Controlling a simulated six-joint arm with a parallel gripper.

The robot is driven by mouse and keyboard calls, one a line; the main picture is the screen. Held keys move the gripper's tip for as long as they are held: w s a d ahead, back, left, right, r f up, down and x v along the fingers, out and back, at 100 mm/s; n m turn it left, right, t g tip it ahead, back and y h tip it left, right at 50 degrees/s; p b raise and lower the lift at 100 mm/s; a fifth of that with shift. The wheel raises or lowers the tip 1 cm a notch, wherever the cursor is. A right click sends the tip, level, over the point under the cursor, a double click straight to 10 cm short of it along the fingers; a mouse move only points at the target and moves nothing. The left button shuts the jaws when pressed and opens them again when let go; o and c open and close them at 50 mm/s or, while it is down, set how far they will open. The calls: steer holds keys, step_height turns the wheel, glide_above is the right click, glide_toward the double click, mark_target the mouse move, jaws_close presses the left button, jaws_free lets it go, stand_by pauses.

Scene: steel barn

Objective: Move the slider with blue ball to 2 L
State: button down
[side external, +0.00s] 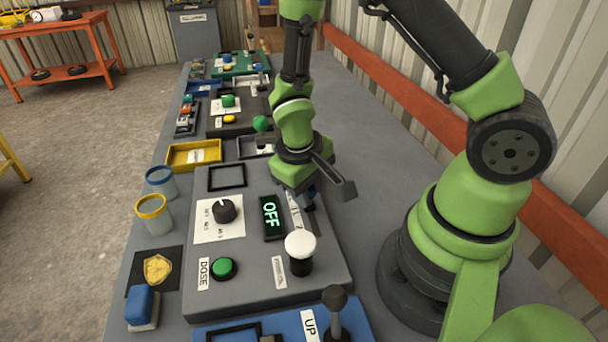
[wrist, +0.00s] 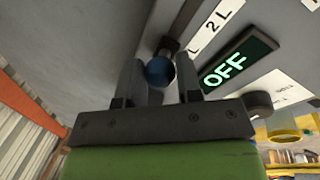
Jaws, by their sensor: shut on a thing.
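The slider's blue ball (wrist: 160,71) sits between the two fingers of my gripper (wrist: 158,78) in the wrist view. My gripper is shut on it. In the side view my gripper (side external: 309,198) points down at the panel's far right part, and the ball is mostly hidden there. A dark slot (wrist: 182,22) runs up from the ball in the wrist view. A white scale strip (wrist: 213,27) with "2 L" lies along the slot. The slider's exact place against the marks is hard to tell.
A display (side external: 271,217) reading OFF, a knob (side external: 224,210), a green DOSE button (side external: 223,268) and a white-topped plunger (side external: 300,244) share the panel. A grey-knobbed lever (side external: 335,300) stands in front. Blue-rimmed (side external: 160,180) and yellow-rimmed (side external: 152,211) cups stand left.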

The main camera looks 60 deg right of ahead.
mark_target(319, 229)
steer(key=shift+s+a, duration=1.9)
steer(key=shift+a, duration=0.15)
steer(key=c, duration=0.8)
jaws_free()
steer(key=shift+r, duration=0.1)
steer(key=shift+w+r, duration=0.1)
steer(key=shift+r, duration=0.6)
steer(key=r, duration=0.2)
steer(key=a+r, duration=0.1)
steer(key=r, duration=0.5)
steer(key=shift+a+r, duration=0.1)
steer(key=shift+a, duration=0.3)
steer(key=shift+r, duration=0.1)
